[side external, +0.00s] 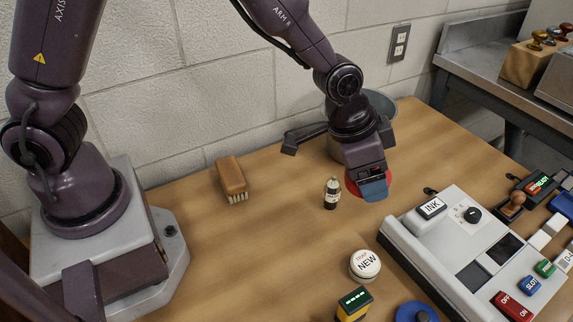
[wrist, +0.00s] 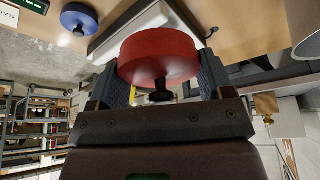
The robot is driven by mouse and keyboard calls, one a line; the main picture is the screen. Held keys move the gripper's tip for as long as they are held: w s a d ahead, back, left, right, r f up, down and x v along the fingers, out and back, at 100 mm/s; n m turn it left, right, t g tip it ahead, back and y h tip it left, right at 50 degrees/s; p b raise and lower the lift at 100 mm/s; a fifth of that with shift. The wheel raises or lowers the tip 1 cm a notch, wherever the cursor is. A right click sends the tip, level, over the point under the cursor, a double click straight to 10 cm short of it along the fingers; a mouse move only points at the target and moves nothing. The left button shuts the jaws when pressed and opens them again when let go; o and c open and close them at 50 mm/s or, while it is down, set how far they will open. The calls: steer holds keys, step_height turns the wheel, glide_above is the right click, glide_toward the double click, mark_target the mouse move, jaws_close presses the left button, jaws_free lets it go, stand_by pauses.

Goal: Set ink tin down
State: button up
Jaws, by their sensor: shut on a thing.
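The ink tin, as I take it, is a round red tin (wrist: 158,52) with a black knob. My gripper (wrist: 162,72) is shut on it, with one grey finger on each side. In the side external view my gripper (side external: 374,188) hangs low over the wooden table (side external: 270,235), and the red tin (side external: 353,184) shows at both sides of the finger, which hides its middle. The tin is close to the table top; I cannot tell whether it touches.
A small dark bottle (side external: 332,194) stands just left of the tin. A wooden brush (side external: 232,178), a round white tin marked NEW (side external: 365,264), a yellow device (side external: 354,305), a blue round tin (side external: 416,312) and a control panel (side external: 478,250) surround the work. A grey vessel (side external: 380,103) stands behind.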

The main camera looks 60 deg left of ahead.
steer(key=w+a+n+y, duration=0.2)
steer(key=a+n, duration=0.3)
steer(key=a, duration=0.8)
steer(key=r+n+y, duration=0.1)
steer(key=n+y, duration=0.1)
steer(key=n, duration=0.3)
glide_above(290, 162)
steer(key=s, duration=0.2)
steer(key=f, duration=1.7)
steer(key=shift+w+d+f, duration=0.2)
steer(key=shift+w+d, duration=0.1)
steer(key=shift+f, duration=0.1)
steer(key=o, duration=1.8)
